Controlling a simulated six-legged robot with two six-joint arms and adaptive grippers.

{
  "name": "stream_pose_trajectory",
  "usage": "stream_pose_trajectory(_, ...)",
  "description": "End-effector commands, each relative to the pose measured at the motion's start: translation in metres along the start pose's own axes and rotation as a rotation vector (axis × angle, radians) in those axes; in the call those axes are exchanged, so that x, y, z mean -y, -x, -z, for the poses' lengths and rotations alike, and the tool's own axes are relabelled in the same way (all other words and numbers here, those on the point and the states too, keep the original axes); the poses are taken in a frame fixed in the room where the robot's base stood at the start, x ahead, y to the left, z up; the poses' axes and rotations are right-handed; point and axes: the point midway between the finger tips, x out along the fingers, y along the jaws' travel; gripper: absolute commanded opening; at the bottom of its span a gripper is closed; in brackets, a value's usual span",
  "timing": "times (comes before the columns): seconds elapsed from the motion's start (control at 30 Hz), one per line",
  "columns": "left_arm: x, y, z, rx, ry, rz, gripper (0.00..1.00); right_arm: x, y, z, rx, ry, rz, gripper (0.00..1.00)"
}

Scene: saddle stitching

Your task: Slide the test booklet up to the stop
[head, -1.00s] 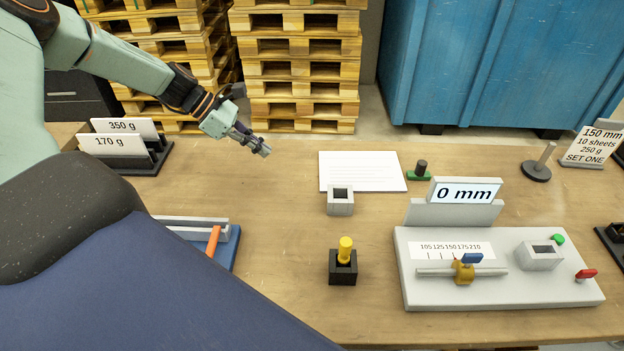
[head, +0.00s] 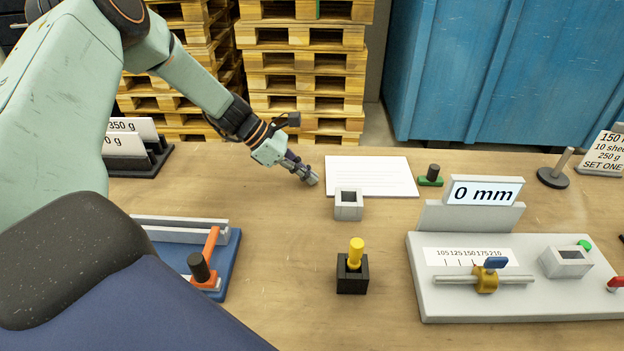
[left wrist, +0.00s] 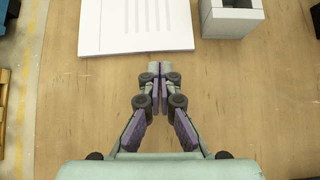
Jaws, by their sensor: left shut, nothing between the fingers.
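The white test booklet (head: 385,172) lies flat on the table beyond the grey hollow block; it also shows at the top of the left wrist view (left wrist: 118,30). My left gripper (head: 313,180) is shut and empty, just left of the booklet's near left corner. In the left wrist view its fingertips (left wrist: 160,68) are close to the booklet's edge; I cannot tell whether they touch. A brass slider with a blue lever (head: 486,279), possibly the stop, sits on the rail of the white machine (head: 450,305), under a 105 to 210 scale. My right gripper is not in view.
The grey hollow block (head: 348,211) stands close to the booklet's near edge. A black holder (head: 352,283) with a yellow-handled tool stands nearer. A green-based item (head: 430,179) is right of the booklet. A blue device with an orange lever (head: 211,243) is at left. The wood between is clear.

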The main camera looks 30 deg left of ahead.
Motion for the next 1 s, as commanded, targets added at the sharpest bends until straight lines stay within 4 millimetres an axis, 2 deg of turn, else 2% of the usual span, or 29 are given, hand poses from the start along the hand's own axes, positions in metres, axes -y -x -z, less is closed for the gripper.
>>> stream_pose_trajectory(0.13, 0.0, -0.008, -0.007, -0.001, -0.001, 0.001, 0.0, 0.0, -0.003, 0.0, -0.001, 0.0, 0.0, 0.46)
stream_pose_trajectory(0.57, 0.0, -0.01, -0.011, 0.0, 0.001, 0.0, 0.0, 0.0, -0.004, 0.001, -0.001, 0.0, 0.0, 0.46)
stream_pose_trajectory(0.8, 0.001, -0.024, -0.023, -0.001, 0.0, 0.002, 0.0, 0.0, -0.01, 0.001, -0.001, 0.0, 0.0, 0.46)
stream_pose_trajectory(1.0, 0.001, -0.023, -0.024, 0.0, 0.001, 0.001, 0.0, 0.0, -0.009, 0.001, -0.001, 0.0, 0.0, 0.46)
